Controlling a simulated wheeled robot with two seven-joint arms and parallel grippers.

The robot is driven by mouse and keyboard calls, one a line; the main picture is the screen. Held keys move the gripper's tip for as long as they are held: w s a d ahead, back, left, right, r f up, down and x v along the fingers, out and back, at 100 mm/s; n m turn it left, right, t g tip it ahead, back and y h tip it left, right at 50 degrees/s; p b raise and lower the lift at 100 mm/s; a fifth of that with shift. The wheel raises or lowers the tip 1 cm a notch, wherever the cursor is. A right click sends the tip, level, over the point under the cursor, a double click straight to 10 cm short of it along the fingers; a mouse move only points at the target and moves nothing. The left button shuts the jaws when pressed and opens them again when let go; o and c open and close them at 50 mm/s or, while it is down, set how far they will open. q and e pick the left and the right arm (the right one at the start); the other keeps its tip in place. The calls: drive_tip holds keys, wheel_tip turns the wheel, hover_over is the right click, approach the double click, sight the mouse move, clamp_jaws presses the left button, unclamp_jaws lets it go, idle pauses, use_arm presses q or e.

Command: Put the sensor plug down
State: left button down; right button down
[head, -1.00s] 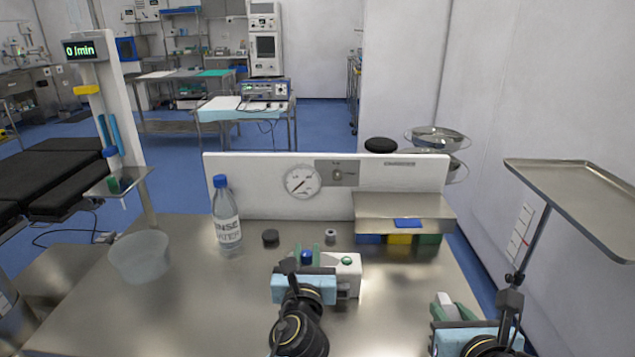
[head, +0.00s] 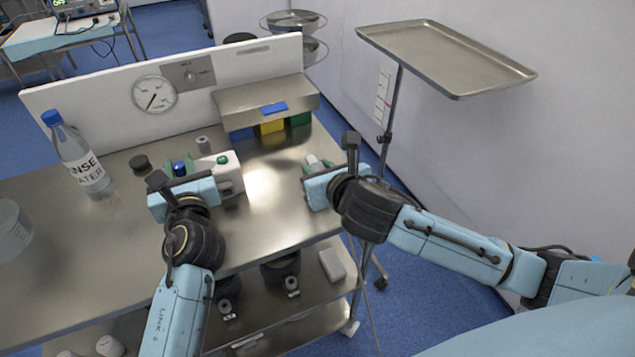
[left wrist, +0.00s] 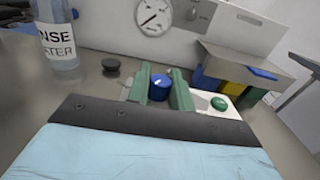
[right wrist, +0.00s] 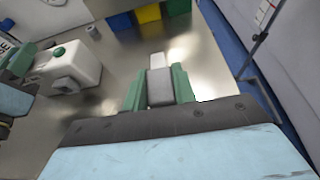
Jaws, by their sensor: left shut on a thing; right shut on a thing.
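The sensor plug (right wrist: 160,85) is a grey block with a white tip, held between the green fingers of my right gripper (right wrist: 159,92). In the head view the plug (head: 313,160) and right gripper (head: 309,169) are at the table's right side, tip pointing away from me. Whether the plug touches the tabletop cannot be told. The left gripper (head: 178,172) hides part of that device.
The steel table (head: 265,215) is clear between the white device and the right gripper. Blue, yellow and green bins (head: 271,127) sit under a steel shelf (head: 262,97) behind. A rinse water bottle (head: 78,158) and black cap (head: 139,162) stand left. A tray stand (head: 440,55) is beyond the right edge.

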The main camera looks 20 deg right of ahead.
drive_tip(key=shift+f, duration=2.1)
drive_tip(key=c, duration=1.1)
unclamp_jaws()
drive_tip(key=shift+f, duration=0.15)
drive_tip(key=shift+r, duration=0.2)
drive_tip(key=v, duration=1.2)
drive_tip(key=shift+f, duration=0.1)
drive_tip(key=shift+o, duration=0.3)
